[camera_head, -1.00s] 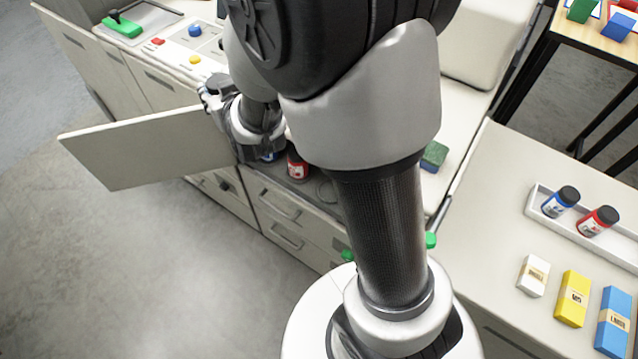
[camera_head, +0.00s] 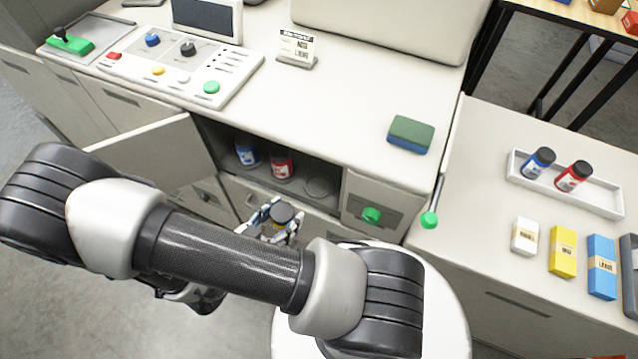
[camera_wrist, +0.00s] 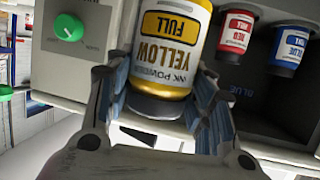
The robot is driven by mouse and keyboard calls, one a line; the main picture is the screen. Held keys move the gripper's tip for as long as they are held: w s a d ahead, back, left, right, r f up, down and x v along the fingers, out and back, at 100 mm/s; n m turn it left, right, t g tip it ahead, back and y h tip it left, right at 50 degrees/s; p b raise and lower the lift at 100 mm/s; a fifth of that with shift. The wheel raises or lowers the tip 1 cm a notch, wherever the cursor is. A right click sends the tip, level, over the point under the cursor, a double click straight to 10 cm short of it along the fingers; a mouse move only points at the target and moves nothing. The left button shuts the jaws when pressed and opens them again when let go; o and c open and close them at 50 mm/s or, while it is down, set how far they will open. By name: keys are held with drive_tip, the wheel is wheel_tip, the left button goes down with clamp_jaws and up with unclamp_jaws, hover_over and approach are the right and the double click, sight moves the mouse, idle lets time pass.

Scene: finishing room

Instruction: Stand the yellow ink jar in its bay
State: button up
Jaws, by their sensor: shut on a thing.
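My gripper (camera_head: 271,219) is shut on the yellow ink jar (camera_wrist: 172,48), fingers on either side of it. In the head view the jar's dark cap (camera_head: 283,213) shows between the fingers, in front of the open cabinet bay. In the wrist view the label reads upside down, "YELLOW" and "FULL". The bay (camera_head: 232,177) holds a blue jar (camera_head: 247,154) and a red jar (camera_head: 281,164), both upright. An empty round ring (camera_head: 318,186) lies to the right of the red jar. The held jar appears outside the bay, apart from the ring.
The open cabinet door (camera_head: 155,152) stands left of the bay. A green knob (camera_head: 371,215) is on the panel to its right. The counter above holds a control panel (camera_head: 180,68) and a sponge (camera_head: 410,134). A tray (camera_head: 605,203) with two jars stands on the right counter.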

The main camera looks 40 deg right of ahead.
drive_tip(key=w+d+b, duration=0.2)
drive_tip(key=w+d, duration=0.1)
drive_tip(key=d, duration=0.6)
drive_tip(key=w+d+b, duration=0.2)
drive_tip(key=w+d, duration=0.2)
drive_tip(key=d, duration=0.5)
wheel_tip(320, 180, down, 7)
drive_tip(key=shift+r+b, duration=0.1)
drive_tip(key=shift+b, duration=1.05)
drive_tip(key=shift+w+d+f+b, duration=0.15)
drive_tip(key=shift+d+f+b, duration=0.05)
drive_tip(key=shift+f+b, duration=0.1)
drive_tip(key=shift+r, duration=0.2)
drive_tip(key=shift+f, duration=0.2)
drive_tip(key=o, duration=1.3)
drive_tip(key=shift+r, duration=0.15)
